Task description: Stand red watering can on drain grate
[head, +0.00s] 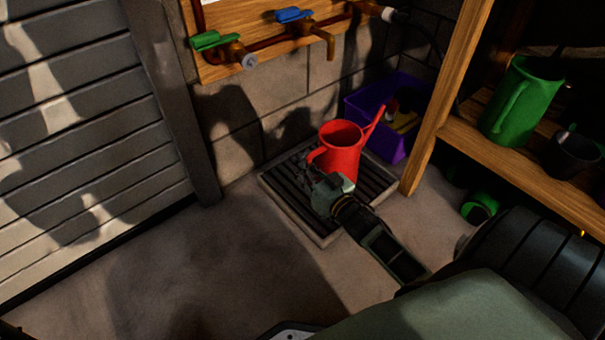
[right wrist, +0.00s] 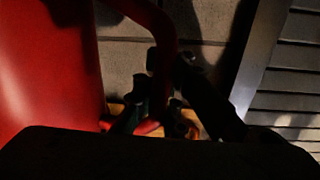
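The red watering can (head: 342,150) is upright over the drain grate (head: 322,235), its spout pointing up to the right. My gripper and the can's own body hide its base, so I cannot tell whether it touches the slats. My right gripper (head: 316,172) is at the handle on the can's near left side. In the right wrist view, the can's body (right wrist: 45,70) fills the left. Its handle (right wrist: 160,45) passes between the two dark fingers (right wrist: 163,90), which appear closed around it. My left gripper is out of view.
A purple crate (head: 358,112) stands behind the grate on the right. A wooden shelf (head: 425,150) holds a green jug (head: 525,100) and a dark pot (head: 572,157). Taps (head: 235,52) hang on the wall above. A slatted door (head: 90,150) is left; the floor before it is clear.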

